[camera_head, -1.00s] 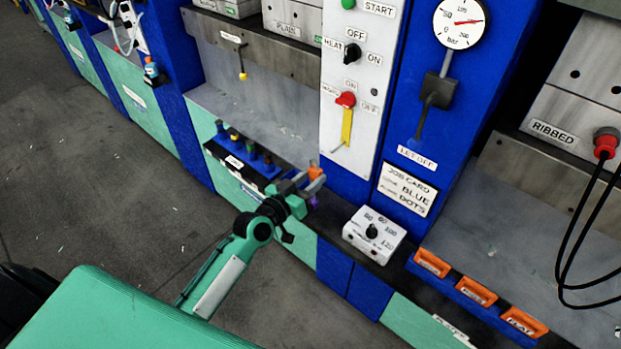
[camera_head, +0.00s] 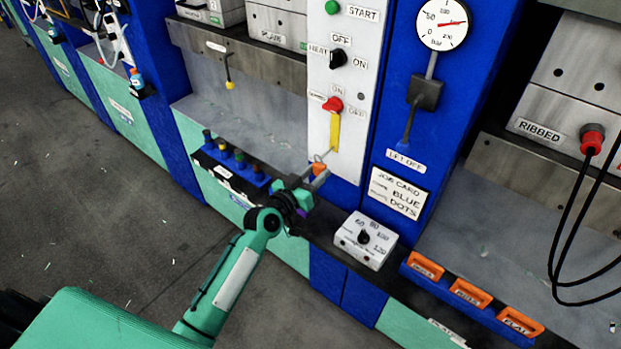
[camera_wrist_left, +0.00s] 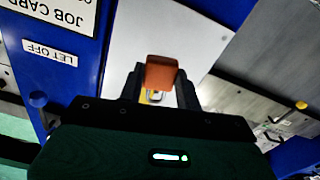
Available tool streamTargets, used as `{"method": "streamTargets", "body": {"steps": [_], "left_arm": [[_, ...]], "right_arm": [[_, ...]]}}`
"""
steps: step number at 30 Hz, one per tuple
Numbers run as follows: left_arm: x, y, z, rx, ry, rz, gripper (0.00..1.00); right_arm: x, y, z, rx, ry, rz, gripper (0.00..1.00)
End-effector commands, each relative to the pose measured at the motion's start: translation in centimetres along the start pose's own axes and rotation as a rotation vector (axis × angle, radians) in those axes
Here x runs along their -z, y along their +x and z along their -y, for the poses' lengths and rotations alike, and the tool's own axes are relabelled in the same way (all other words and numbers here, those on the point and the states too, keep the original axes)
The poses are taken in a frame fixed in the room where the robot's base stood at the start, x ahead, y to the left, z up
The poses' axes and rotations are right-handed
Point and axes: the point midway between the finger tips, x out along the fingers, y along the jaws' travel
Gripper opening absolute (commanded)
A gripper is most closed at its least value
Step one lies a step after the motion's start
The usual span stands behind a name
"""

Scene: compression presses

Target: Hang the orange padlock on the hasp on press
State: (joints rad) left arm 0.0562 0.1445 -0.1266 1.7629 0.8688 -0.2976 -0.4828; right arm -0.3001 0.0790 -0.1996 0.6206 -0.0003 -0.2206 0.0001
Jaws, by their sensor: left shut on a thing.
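The orange padlock (camera_head: 319,169) is in the jaws of my left gripper (camera_head: 312,178), in front of the white control panel. In the left wrist view the padlock body (camera_wrist_left: 162,72) sits between the two dark fingers of my left gripper (camera_wrist_left: 160,85). On the panel, a red switch (camera_head: 333,104) has a yellow hasp strip (camera_head: 335,132) hanging below it. The padlock is just below the strip's lower end. A thin grey loop shows near there. I cannot tell whether the shackle touches or passes through the hasp. My right gripper is out of view.
A rack of several coloured-top pegs (camera_head: 238,160) stands left of my gripper on the ledge. A white dial box (camera_head: 364,240) is on the right. Orange-handled pieces (camera_head: 469,293) sit in a blue holder at lower right. A blue column with a job card (camera_head: 397,192) flanks the panel.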

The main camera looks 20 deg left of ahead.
Motion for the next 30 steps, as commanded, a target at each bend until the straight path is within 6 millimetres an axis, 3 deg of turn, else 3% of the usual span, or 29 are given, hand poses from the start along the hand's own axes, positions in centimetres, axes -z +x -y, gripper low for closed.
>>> {"method": "streamTargets", "body": {"steps": [15, 30], "left_arm": [[-0.8, 2.7, 0.2, 0.0, 0.001, -0.001, 0.18], [-1.0, 3.1, 0.2, -0.001, 0.0, -0.001, 0.18]], "right_arm": [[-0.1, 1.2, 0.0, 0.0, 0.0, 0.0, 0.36], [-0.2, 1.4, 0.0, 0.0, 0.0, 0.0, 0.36]]}}
